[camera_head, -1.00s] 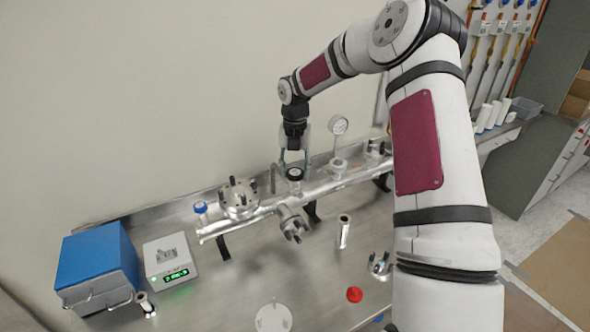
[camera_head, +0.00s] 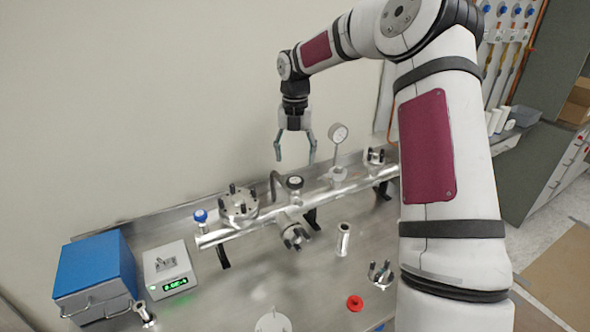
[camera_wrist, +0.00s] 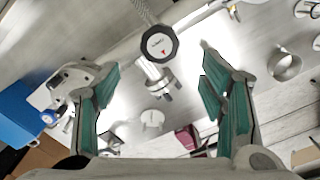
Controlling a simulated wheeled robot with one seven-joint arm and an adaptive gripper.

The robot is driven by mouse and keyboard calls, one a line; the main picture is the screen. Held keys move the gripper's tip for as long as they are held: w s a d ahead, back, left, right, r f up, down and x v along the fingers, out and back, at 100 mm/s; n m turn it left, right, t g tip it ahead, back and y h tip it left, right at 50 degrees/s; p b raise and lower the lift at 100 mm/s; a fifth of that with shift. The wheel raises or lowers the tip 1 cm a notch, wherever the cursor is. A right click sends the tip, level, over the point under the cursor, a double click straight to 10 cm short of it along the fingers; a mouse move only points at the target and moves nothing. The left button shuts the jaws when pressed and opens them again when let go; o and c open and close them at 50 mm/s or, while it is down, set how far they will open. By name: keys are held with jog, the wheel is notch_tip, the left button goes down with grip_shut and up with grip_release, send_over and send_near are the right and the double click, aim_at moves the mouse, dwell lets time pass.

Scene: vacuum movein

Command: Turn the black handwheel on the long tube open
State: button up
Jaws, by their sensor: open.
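The black handwheel (camera_head: 295,182) sits on top of the long silver tube (camera_head: 268,218), near its middle. It has a pale face with small markings, and it also shows in the wrist view (camera_wrist: 160,43), between and beyond the fingertips. My gripper (camera_head: 295,160) is open and empty, pointing down just above the handwheel and apart from it. In the wrist view its two green-padded fingers (camera_wrist: 160,72) are spread wide on either side of the handwheel.
A gauge (camera_head: 338,134) stands on the tube right of the handwheel. A bolted flange (camera_head: 238,205) and a blue knob (camera_head: 200,216) are to the left. A blue box (camera_head: 95,275) and a green-lit display unit (camera_head: 168,268) stand at the left. A red ring (camera_head: 355,303) lies in front.

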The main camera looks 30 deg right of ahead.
jog(key=shift+r, duration=2)
jog(key=s+a+r+m+t+h, duration=0.2)
jog(key=s+a+r+m, duration=0.95)
jog(key=s, duration=0.25)
jog(key=s+a+m+t+y, duration=0.1)
jog(key=s+a+m, duration=0.1)
jog(key=s+m, duration=0.7)
jog(key=s+a+m+t+y, duration=0.1)
jog(key=s+a+m+t, duration=0.1)
jog(key=s+m, duration=0.7)
jog(key=shift+s+f+t, duration=0.25)
jog(key=shift+s+t, duration=0.05)
jog(key=shift+s, duration=0.95)
